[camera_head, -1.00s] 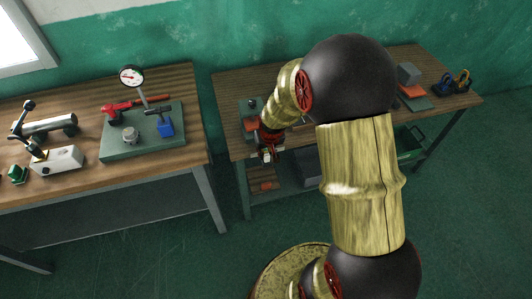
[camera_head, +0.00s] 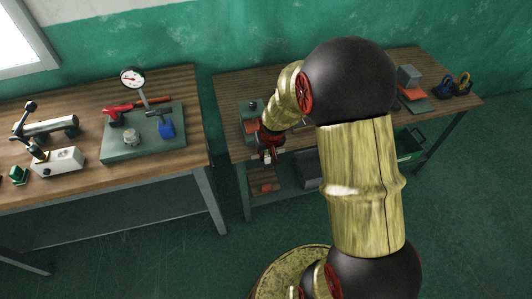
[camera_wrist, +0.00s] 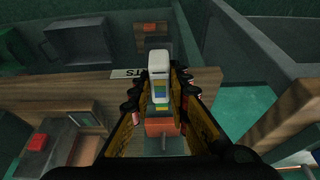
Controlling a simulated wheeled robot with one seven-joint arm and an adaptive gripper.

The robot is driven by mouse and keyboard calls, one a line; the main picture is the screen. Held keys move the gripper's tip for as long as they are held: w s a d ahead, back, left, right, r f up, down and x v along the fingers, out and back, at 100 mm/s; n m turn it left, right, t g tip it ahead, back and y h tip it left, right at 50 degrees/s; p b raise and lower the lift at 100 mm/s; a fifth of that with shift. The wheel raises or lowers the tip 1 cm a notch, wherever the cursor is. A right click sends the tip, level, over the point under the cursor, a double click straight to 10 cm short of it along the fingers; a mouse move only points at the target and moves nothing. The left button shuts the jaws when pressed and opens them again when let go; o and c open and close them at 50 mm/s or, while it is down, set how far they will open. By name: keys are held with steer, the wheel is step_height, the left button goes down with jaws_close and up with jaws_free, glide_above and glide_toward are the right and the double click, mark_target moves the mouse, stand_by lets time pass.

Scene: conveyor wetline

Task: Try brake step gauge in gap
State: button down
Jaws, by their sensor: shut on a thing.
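My gripper (camera_wrist: 161,92) is shut on the step gauge (camera_wrist: 160,62), a pale grey-white piece with green, blue and yellow bands, in the middle of the wrist view. An orange block (camera_wrist: 161,127) shows beyond the bands, between the black and yellow fingers; I cannot tell whether the gauge touches it. In the head view my gripper (camera_head: 268,152) is at the left front edge of the right bench (camera_head: 232,90). It is beside a grey-green fixture with an orange part (camera_head: 250,126). The gauge is too small to make out there, and the gap is not clearly visible.
The left bench (camera_head: 185,82) holds a dial gauge stand (camera_head: 132,79) on a green plate and several tools. A grey block (camera_head: 408,75) and blue and yellow clamp-like items (camera_head: 456,85) stand at the right bench's far end. Open floor separates the benches.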

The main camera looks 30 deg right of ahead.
steer(key=shift+w+d, duration=0.4)
steer(key=shift+w, duration=0.9)
steer(key=shift+w+d, duration=0.35)
steer(key=shift+w, duration=0.9)
steer(key=shift+w+d, duration=0.4)
steer(key=shift+w, duration=0.9)
stand_by(3.4)
steer(key=shift+s, duration=0.15)
